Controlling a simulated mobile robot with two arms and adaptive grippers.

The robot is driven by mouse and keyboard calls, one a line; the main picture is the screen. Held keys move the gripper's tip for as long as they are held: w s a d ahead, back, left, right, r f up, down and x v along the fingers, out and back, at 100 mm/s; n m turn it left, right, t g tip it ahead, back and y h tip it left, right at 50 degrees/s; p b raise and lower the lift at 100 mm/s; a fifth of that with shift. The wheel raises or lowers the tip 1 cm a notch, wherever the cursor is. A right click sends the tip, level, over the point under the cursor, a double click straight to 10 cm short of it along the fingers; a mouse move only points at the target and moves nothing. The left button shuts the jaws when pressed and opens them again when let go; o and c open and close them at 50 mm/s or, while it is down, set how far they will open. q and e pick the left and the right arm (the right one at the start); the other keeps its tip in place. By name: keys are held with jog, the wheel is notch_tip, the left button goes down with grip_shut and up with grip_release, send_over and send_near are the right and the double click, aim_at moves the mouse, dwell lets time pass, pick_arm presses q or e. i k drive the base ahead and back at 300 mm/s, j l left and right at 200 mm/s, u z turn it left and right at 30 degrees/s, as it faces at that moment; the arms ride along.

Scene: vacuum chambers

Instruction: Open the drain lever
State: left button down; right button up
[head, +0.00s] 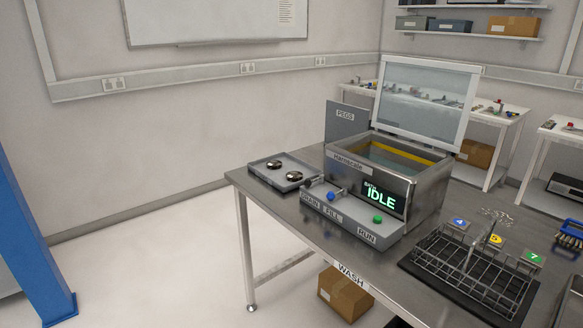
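The control panel (352,222) sits on the front of a metal washer box (365,178) on the steel table. Its labels read DRAIN, FILL and RUN from left to right. The drain lever (309,184) is a small dark handle above the DRAIN label at the panel's left end; its exact position is too small to tell. A blue-knobbed lever (332,195) is beside it above FILL. A green button (377,219) is above RUN. The display (380,198) reads IDLE. Neither of my grippers is in view.
The washer's glass lid (425,97) stands open. A tray with two round metal parts (283,173) lies left of the panel. A wire basket (470,268) and numbered tiles (496,239) are to the right. A cardboard box (343,294) is under the table (262,200). Floor on the left is clear.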

aim_at(307, 183)
jog(key=i+j+z, duration=0.1)
jog(key=j, duration=0.25)
jog(key=i+j+z, duration=0.1)
jog(key=i+j, duration=0.15)
jog(key=j, duration=0.15)
jog(key=i+j+z, duration=0.1)
jog(key=j, duration=0.3)
jog(key=i+j+z, duration=0.1)
jog(key=j, duration=0.3)
jog(key=i, duration=0.05)
